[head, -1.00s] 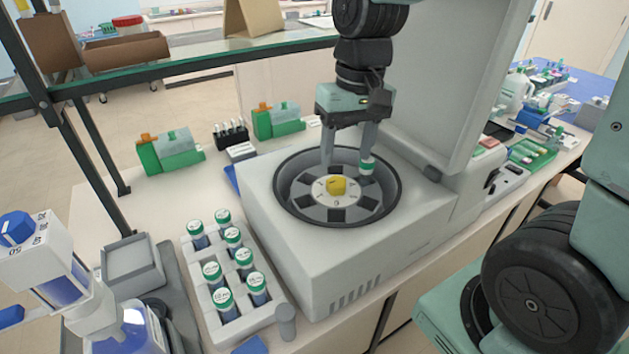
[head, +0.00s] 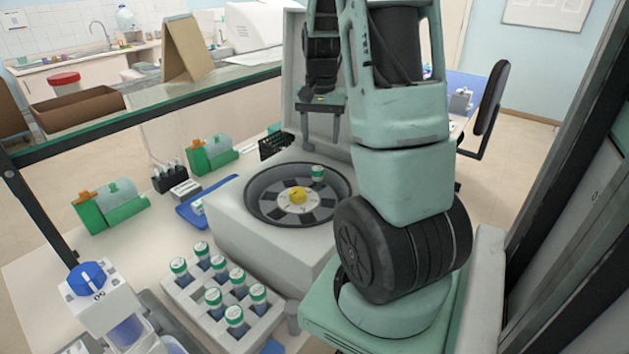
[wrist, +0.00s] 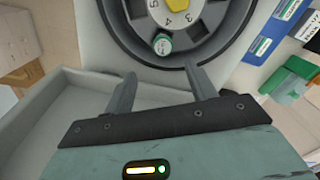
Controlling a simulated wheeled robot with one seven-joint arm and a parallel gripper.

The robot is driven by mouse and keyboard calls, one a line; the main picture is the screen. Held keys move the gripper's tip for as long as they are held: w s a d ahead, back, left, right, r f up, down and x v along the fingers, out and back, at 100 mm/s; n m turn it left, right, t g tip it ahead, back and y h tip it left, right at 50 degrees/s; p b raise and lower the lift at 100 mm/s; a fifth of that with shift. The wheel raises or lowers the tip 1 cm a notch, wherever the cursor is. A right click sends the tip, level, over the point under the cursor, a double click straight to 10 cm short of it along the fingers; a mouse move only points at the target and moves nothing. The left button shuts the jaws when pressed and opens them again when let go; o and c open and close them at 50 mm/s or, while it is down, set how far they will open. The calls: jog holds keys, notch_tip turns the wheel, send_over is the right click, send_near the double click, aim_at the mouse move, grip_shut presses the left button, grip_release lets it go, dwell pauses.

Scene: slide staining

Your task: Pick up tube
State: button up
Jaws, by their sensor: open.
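A tube with a white and green cap (head: 317,173) stands in the rotor (head: 268,206) of the open centrifuge (head: 236,233), on its far right side. The same tube (wrist: 162,44) shows in the wrist view, beyond my fingertips and between their lines. My gripper (head: 322,146) is open and empty above the back of the centrifuge, apart from the tube. In the wrist view my gripper (wrist: 159,78) has its fingers spread, with nothing between them. Several more tubes with green-and-white caps (head: 213,297) stand in the white rack (head: 190,305) at the front.
The raised centrifuge lid stands behind my gripper. Green boxes (head: 110,207) and a dark rack of small vials (head: 170,178) stand at the left. A blue tray (head: 195,208) lies beside the centrifuge. A glass shelf edge (head: 150,106) crosses the left side.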

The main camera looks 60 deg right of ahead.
jog(key=p, duration=0.1)
send_over(318, 168)
jog(key=f, duration=0.5)
jog(key=shift+s+d, duration=0.15)
jog(key=shift+s, duration=0.05)
jog(key=f, duration=0.1)
jog(key=f+p, duration=0.1)
jog(key=f, duration=0.1)
jog(key=f+p, duration=0.1)
jog(key=shift+w+a+f, duration=0.15)
jog(key=shift+a, duration=0.1)
jog(key=shift+f, duration=0.65)
jog(key=shift+c, duration=0.4)
jog(key=c, duration=1)
